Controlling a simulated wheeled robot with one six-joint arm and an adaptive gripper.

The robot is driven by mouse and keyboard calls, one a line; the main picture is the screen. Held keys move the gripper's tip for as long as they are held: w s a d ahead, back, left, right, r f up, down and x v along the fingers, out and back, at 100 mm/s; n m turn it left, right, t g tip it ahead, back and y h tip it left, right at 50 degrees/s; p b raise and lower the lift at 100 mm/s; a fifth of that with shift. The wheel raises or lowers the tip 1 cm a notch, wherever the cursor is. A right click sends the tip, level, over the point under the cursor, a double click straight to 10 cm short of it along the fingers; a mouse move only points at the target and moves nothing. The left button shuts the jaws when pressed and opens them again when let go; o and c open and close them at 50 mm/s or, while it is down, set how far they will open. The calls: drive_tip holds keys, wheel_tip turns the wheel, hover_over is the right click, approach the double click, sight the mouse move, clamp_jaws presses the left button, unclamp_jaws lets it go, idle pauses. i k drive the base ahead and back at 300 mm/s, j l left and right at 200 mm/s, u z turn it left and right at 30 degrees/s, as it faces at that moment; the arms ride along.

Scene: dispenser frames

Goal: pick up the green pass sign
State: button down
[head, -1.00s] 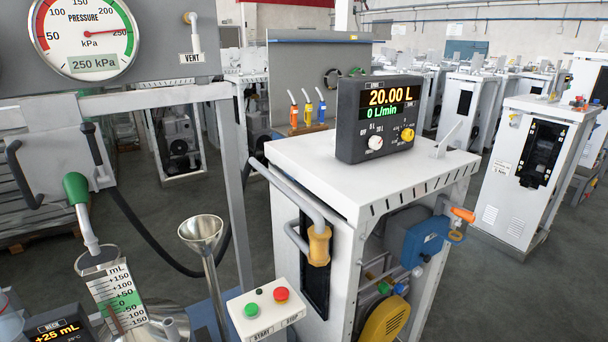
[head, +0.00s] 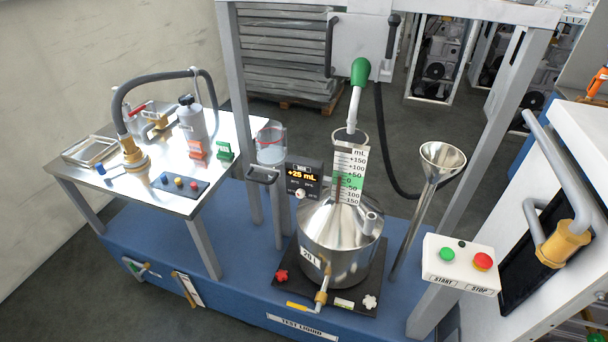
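A small green sign (head: 224,151), which I take for the pass sign, stands on the metal side table at the left, near its right edge. An orange-red sign (head: 197,150) stands just left of it. The lettering on both is too small to read. My gripper does not show in the head view, so I cannot tell its state or where it is.
The metal side table (head: 107,186) also holds a grey canister (head: 191,121), a hose with a brass end (head: 134,157) and a small button panel (head: 180,186). Right of the table stand a clear jug (head: 270,146), a steel measuring vessel (head: 341,240) and a funnel (head: 441,160).

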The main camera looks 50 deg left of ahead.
sight(224, 150)
drive_tip(key=u, duration=1.8)
drive_tip(key=l+u, duration=0.25)
drive_tip(key=u, duration=0.2)
drive_tip(key=k+l+u, duration=0.15)
drive_tip(key=u, duration=0.3)
drive_tip(key=l, duration=0.1)
